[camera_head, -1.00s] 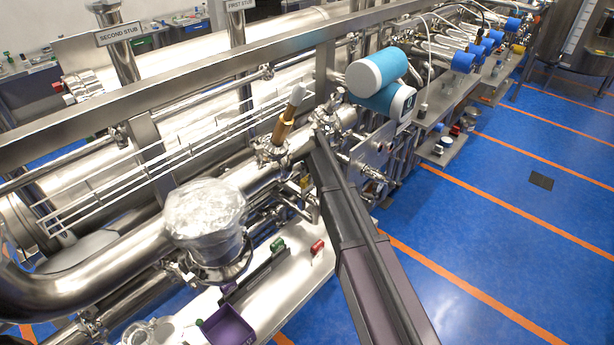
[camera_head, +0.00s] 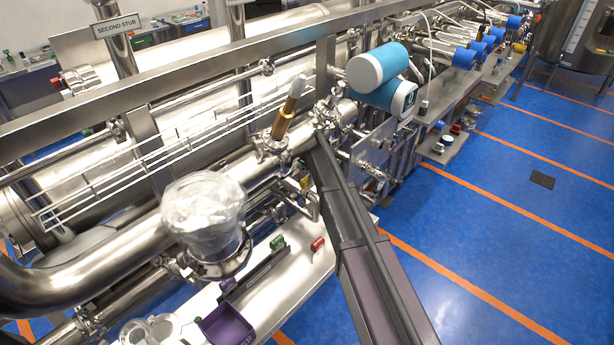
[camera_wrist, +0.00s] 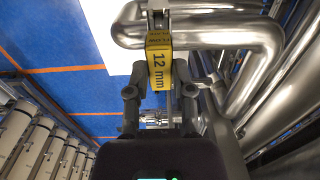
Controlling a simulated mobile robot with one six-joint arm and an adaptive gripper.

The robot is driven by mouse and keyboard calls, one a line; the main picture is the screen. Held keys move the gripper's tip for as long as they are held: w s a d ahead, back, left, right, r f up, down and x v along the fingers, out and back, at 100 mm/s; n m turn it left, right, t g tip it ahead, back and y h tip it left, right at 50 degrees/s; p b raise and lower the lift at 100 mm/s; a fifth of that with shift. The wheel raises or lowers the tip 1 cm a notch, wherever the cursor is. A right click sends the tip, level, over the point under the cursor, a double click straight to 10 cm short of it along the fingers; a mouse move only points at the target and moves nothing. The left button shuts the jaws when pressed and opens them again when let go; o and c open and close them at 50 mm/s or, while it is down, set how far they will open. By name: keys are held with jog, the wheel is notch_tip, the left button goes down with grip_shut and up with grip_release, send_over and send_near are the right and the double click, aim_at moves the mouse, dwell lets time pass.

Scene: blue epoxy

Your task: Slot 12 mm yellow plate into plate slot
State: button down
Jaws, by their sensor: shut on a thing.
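The yellow plate (camera_wrist: 158,60) stands out in the wrist view, with "12 mm" in dark print along it. My gripper (camera_wrist: 160,90) is shut on it, one dark finger on either side. The plate's far end lies close to a metal bracket and pipe at the top of the wrist view. I cannot tell whether it touches them. I cannot make out the plate slot for certain. In the head view, my gripper and the yellow plate are not visible.
Steel pipes (camera_wrist: 245,45) crowd the top and right of the wrist view. In the head view, a plastic-wrapped fitting (camera_head: 203,205) stands above a pale bench with a green piece (camera_head: 277,242), a red piece (camera_head: 317,244) and a purple bin (camera_head: 228,326). Blue floor (camera_head: 500,240) is open at right.

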jog(key=shift+f, duration=0.25)
jog(key=shift+c, duration=2)
grip_release()
jog(key=shift+r, duration=0.1)
jog(key=shift+r+p, duration=2.4)
jog(key=shift+r, duration=0.1)
jog(key=shift+f, duration=0.15)
jog(key=shift+f+b, duration=2.6)
jog(key=shift+b, duration=0.1)
notch_tip(320, 180, up, 14)
jog(key=p, duration=1.3)
jog(key=shift+f, duration=0.25)
